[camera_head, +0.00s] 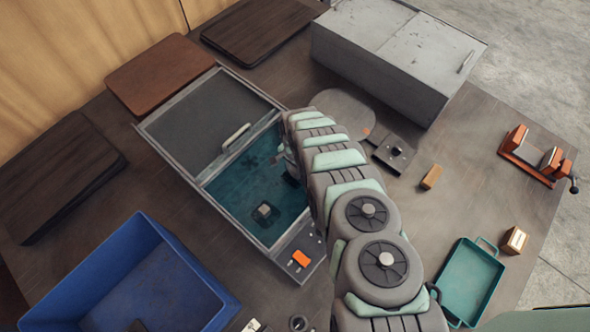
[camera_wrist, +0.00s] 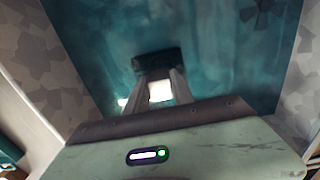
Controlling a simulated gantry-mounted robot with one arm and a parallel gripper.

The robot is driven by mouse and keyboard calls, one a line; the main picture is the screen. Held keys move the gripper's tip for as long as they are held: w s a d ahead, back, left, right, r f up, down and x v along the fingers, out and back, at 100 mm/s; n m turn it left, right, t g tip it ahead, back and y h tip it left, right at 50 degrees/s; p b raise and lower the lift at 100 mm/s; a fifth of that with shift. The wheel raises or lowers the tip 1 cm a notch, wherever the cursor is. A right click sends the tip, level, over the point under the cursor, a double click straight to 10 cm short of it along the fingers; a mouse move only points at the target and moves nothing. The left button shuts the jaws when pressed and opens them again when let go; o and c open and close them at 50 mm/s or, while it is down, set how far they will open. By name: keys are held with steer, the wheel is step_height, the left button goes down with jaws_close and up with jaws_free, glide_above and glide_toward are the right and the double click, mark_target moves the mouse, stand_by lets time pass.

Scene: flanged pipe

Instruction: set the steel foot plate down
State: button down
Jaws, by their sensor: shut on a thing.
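My gripper (camera_wrist: 158,90) is shut on a dark piece (camera_wrist: 157,62), apparently the steel foot plate. Its dark edge shows beyond the fingertips, with a bright pale patch between the fingers. In the head view my gripper (camera_head: 284,160) is at the right side of the teal interior of a grey-framed tank (camera_head: 232,208), mostly hidden by my arm. The teal surface (camera_wrist: 215,50) fills the wrist view behind the held piece. I cannot tell whether the piece touches it. A small square fitting (camera_head: 264,212) sits in the tank's near part.
A grey sliding cover with a handle (camera_head: 236,136) covers the tank's far part. A blue bin (camera_head: 150,270) is near left. A grey cabinet (camera_head: 395,55), a dark square plate with a knob (camera_head: 394,152), a teal tray (camera_head: 470,280) and an orange vise (camera_head: 537,157) lie to the right.

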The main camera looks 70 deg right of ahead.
mark_target(295, 169)
steer(key=shift+f, duration=0.15)
steer(key=shift+f, duration=0.1)
steer(key=c, duration=1.1)
jaws_free()
steer(key=shift+r+b, duration=0.4)
steer(key=shift+r, duration=5.75)
